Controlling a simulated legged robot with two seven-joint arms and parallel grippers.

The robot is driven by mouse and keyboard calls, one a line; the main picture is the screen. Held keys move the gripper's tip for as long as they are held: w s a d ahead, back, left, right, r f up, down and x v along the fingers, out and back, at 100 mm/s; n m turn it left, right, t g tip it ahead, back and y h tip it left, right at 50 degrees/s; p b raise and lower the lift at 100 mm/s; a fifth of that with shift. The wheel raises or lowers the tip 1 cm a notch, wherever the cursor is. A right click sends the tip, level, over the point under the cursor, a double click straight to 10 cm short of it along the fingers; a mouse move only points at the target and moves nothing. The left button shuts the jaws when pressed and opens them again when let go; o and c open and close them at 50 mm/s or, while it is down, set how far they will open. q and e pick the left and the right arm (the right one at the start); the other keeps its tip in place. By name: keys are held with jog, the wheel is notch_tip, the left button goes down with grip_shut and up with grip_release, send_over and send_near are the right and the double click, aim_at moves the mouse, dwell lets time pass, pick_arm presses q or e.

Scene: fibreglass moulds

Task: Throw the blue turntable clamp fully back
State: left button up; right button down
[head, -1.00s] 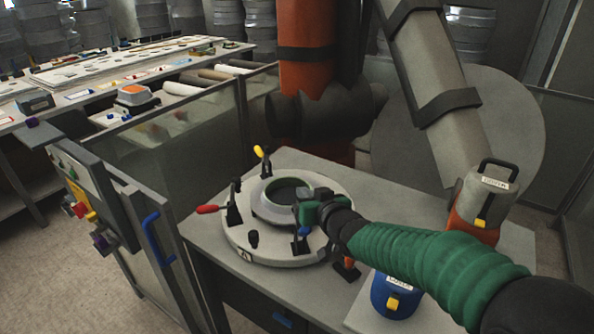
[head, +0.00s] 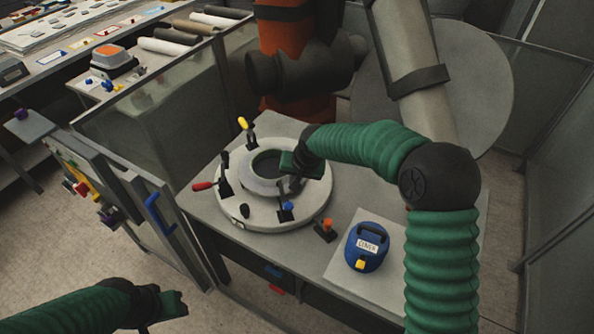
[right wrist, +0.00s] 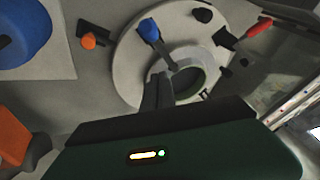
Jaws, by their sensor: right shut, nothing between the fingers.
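The round pale turntable (head: 262,216) lies on the grey table with a raised ring and dark opening in its middle. The blue clamp (head: 288,207) is at its front rim. In the right wrist view its blue handle (right wrist: 149,30) points to the outer edge, and its dark arm runs inward towards my fingertips. I cannot tell how far it is thrown back. My right gripper (head: 296,184) is shut and empty over the ring, just inward of the blue clamp; its fingers (right wrist: 158,88) partly hide the ring. My left gripper (head: 172,306) is low at left, away from the table; its jaws are unclear.
A red-handled clamp (head: 204,186), a yellow-handled clamp (head: 243,124) and a black knob (head: 244,211) stand around the turntable. An orange-handled piece (head: 326,227) and a blue container (head: 367,252) sit to its right. A control panel (head: 95,180) stands left.

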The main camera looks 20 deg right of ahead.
jog(key=f, duration=0.1)
jog(key=s+a+f, duration=0.1)
jog(key=f, duration=0.1)
jog(key=s+f+p, duration=0.1)
jog(key=shift+s+a+f, duration=0.1)
jog(key=shift+a+f, duration=0.05)
jog(key=shift+a, duration=0.2)
jog(key=shift+f, duration=0.1)
